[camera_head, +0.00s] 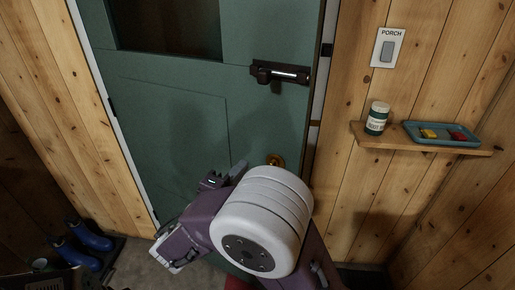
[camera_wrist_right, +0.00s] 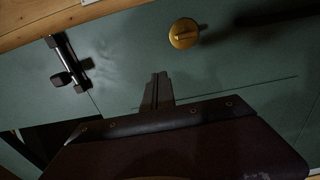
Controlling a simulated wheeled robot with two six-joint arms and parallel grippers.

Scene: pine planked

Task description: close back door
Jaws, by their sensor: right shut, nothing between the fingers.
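The back door (camera_head: 170,110) is a green panelled door with a dark window at its top. It also fills most of the right wrist view (camera_wrist_right: 225,75). It stands in or close to its white frame; I cannot tell whether it is flush. A dark sliding bolt (camera_head: 280,74) is on its right side, also seen in the wrist view (camera_wrist_right: 68,62). A brass knob (camera_head: 276,160) sits below the bolt and shows in the wrist view (camera_wrist_right: 184,33). My right gripper (camera_head: 238,170) is shut and empty, left of the knob, near the door face; contact is unclear. My left gripper is out of view.
A switch plate marked PORCH (camera_head: 387,48) is above. Blue boots (camera_head: 90,236) stand at the lower left.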

